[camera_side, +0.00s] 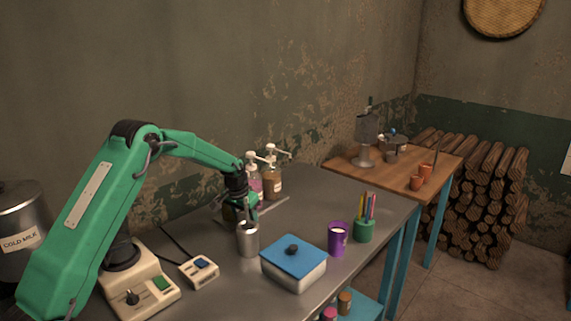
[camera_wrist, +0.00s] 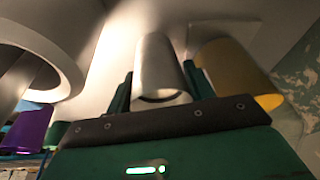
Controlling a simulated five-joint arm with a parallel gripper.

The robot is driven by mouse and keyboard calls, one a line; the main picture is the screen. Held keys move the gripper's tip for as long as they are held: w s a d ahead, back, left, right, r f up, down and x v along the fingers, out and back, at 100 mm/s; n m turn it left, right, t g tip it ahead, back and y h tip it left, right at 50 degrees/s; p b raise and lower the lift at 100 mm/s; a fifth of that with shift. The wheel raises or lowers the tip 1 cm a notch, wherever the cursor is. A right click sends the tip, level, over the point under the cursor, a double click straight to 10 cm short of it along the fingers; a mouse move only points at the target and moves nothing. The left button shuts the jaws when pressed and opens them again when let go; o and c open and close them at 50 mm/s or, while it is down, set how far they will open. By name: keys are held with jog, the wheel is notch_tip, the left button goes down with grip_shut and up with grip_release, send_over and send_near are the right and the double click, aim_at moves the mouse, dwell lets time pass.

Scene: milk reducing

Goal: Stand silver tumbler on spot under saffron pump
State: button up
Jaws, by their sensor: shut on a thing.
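My gripper (camera_side: 246,215) is shut on the silver tumbler (camera_side: 247,242), which looks upright in the side view; I cannot tell whether its base touches the metal table. In the wrist view the tumbler (camera_wrist: 162,70) sits between the two green fingers of my gripper (camera_wrist: 160,90). An amber pump bottle (camera_side: 273,185) with a white pump stands behind, beside a pinkish pump bottle (camera_side: 256,186). A yellowish thing (camera_side: 229,214) is partly hidden behind my gripper. A yellow body (camera_wrist: 235,75) is close beside the tumbler in the wrist view. The spot under the saffron pump is not clearly visible.
A white box with a blue lid (camera_side: 293,265) stands in front right of the tumbler. A purple cup (camera_side: 337,239) and a green pencil pot (camera_side: 363,230) are farther right. A small switch box (camera_side: 200,272) lies left. Bare metal table (camera_side: 330,195) lies behind.

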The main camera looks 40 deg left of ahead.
jog(key=shift+w+d, duration=0.2)
jog(key=shift+w, duration=0.55)
jog(key=o, duration=1.2)
jog(key=shift+s+a, duration=0.15)
